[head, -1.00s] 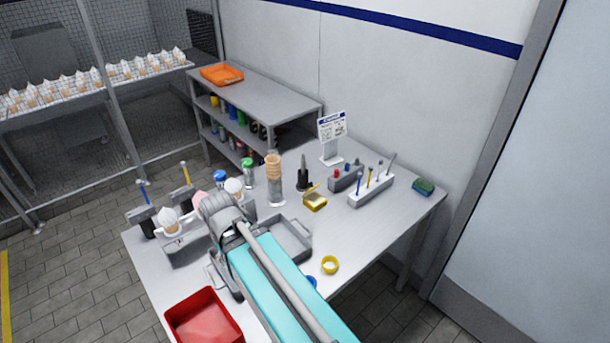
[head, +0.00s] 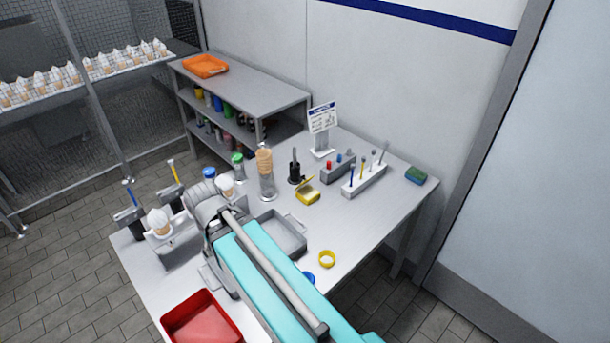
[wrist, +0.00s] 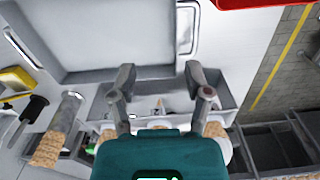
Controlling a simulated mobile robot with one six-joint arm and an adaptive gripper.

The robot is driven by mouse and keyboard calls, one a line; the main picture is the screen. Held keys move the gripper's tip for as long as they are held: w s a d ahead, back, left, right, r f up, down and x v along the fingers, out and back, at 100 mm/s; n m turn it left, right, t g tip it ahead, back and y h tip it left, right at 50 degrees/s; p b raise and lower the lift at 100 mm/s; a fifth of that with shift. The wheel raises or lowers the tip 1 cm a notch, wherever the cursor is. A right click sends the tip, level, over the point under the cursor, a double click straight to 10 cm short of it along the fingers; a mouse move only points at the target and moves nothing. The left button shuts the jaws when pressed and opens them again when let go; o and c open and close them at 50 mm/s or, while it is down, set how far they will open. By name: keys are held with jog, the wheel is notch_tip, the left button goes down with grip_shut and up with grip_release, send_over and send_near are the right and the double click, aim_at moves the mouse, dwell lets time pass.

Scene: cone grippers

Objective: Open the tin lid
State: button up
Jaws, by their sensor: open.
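The yellow tin (head: 308,197) stands on the table, right of the clear cone dispenser and behind the grey tray. Its lid (head: 306,183) looks raised at a tilt, though it is small in the head view. In the wrist view part of the yellow tin (wrist: 14,80) shows at the left edge. My gripper (wrist: 160,82) is open and empty, with its two fingers apart above the cone holder (wrist: 100,103). It is well away from the tin. In the head view my own arm hides the gripper.
The grey tray (head: 298,245) lies between the arm and the tin. The cone dispenser (head: 266,180), a black tool stand (head: 295,175) and a tool rack (head: 364,182) are around the tin. A red bin (head: 201,325) is at the front.

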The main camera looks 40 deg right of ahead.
jog(key=w+m, duration=0.1)
jog(key=m+t+p, duration=0.3)
jog(key=m+t, duration=0.2)
jog(key=m, duration=2.9)
send_near(304, 176)
jog(key=w+v, duration=0.1)
jog(key=v, duration=0.3)
jog(key=shift+s+d+r, duration=0.2)
jog(key=shift+d+r, duration=0.1)
jog(key=shift+r, duration=0.1)
jog(key=shift+f+b, duration=0.15)
jog(key=shift+b, duration=0.25)
jog(key=b+x, duration=0.8)
jog(key=x, duration=0.1)
jog(key=b+x, duration=0.4)
jog(key=shift+s+a+f, duration=0.1)
jog(key=shift+a+f, duration=0.15)
jog(key=shift+f, duration=0.1)
